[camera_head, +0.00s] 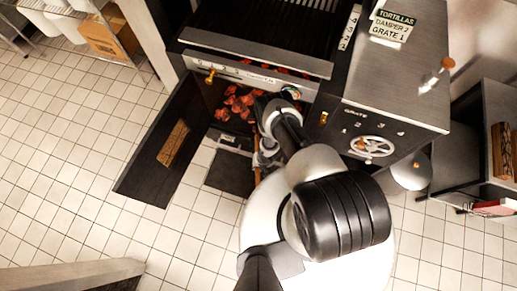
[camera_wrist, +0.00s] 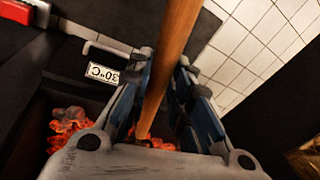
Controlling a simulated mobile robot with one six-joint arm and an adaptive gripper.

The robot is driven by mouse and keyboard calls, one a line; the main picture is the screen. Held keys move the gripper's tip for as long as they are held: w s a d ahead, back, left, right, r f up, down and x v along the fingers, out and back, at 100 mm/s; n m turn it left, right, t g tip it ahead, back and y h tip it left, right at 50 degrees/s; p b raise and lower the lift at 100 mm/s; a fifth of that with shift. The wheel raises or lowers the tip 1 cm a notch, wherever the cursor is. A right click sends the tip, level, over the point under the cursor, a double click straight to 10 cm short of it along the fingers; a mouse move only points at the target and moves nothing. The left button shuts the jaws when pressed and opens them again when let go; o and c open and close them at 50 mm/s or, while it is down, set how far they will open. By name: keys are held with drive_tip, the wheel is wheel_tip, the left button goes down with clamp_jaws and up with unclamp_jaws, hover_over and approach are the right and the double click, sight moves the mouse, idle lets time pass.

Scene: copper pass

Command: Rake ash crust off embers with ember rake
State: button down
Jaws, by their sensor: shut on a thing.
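My gripper (camera_wrist: 165,80) is shut on the wooden handle of the ember rake (camera_wrist: 176,38), which runs between the two fingers in the wrist view. In the head view my arm reaches to the firebox opening and hides most of my gripper; a short piece of the handle (camera_head: 257,177) shows below it. The rake's head is not clearly visible. Glowing orange-red embers (camera_head: 238,101) lie inside the firebox, left of my gripper. They also show in the wrist view (camera_wrist: 68,126), with grey patches on some; I cannot tell the crust apart clearly.
The firebox door (camera_head: 148,172) stands open to the left, with a wooden grip (camera_head: 173,143). The grill (camera_head: 255,55) is above the opening. A handwheel (camera_head: 370,147) is on the cabinet front at right. Tiled floor (camera_head: 90,130) is clear at left.

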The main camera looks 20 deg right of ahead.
drive_tip(key=shift+r, duration=0.15)
drive_tip(key=shift+a+p+v, duration=0.2)
drive_tip(key=shift+p+v, duration=1.15)
drive_tip(key=shift+p, duration=0.2)
drive_tip(key=shift+w, duration=0.25)
